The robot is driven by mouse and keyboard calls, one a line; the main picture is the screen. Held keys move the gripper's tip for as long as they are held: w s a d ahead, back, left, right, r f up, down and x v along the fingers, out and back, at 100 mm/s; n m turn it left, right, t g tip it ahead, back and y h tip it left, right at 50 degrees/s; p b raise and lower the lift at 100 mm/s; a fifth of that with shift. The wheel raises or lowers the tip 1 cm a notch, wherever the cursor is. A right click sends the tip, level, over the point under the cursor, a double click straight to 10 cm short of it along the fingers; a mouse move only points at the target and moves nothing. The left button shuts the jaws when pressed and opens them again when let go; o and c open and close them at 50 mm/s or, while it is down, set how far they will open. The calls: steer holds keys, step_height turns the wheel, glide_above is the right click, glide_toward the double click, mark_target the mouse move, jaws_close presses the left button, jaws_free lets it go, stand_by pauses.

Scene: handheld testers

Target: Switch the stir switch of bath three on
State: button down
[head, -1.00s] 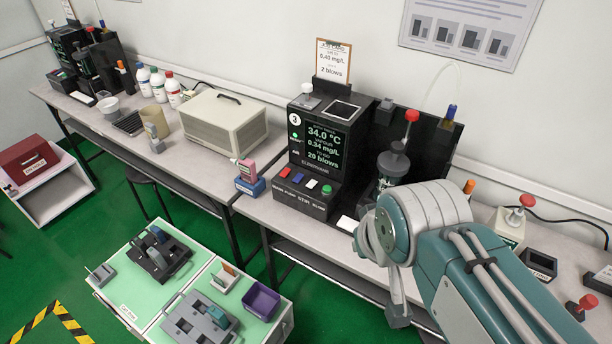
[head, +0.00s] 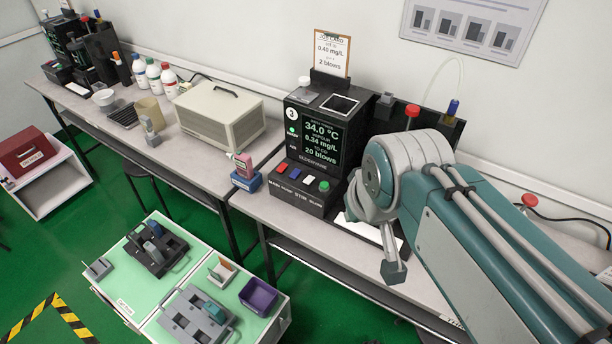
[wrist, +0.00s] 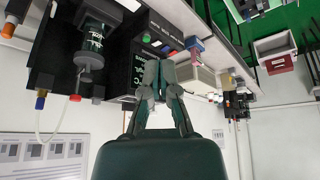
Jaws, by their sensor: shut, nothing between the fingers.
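Bath three (head: 322,128) is the black unit with a round "3" and a green-lit display, in the middle of the head view. Its sloped front panel carries a row of coloured switches: red, blue, white and green. The white switch (head: 308,180) is above the "STIR" label; its on or off position is too small to tell. In the upside-down wrist view the switch row also shows, beyond my fingertips. My gripper (wrist: 159,66) is shut and empty, apart from the panel. In the head view my arm is right of the bath, and the fingers cannot be made out clearly.
A pink-and-blue item (head: 245,172) stands left of the bath, and a beige box (head: 220,115) is beyond it. A job card (head: 331,50) stands above the bath. A low green-topped cart (head: 185,290) is in front of the bench.

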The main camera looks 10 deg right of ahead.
steer(key=w+r+n+g, duration=0.2)
steer(key=w+r, duration=0.1)
steer(key=w, duration=0.6)
steer(key=n+g+y, duration=0.1)
steer(key=n+g, duration=0.3)
steer(key=n, duration=0.2)
glide_above(306, 181)
steer(key=w+d, duration=0.1)
step_height(306, 181, down, 14)
steer(key=shift+w+d, duration=0.1)
steer(key=shift+d, duration=0.1)
steer(key=f, duration=0.9)
steer(key=s+a+f, duration=0.1)
steer(key=f, duration=0.4)
steer(key=shift+s+a, duration=0.1)
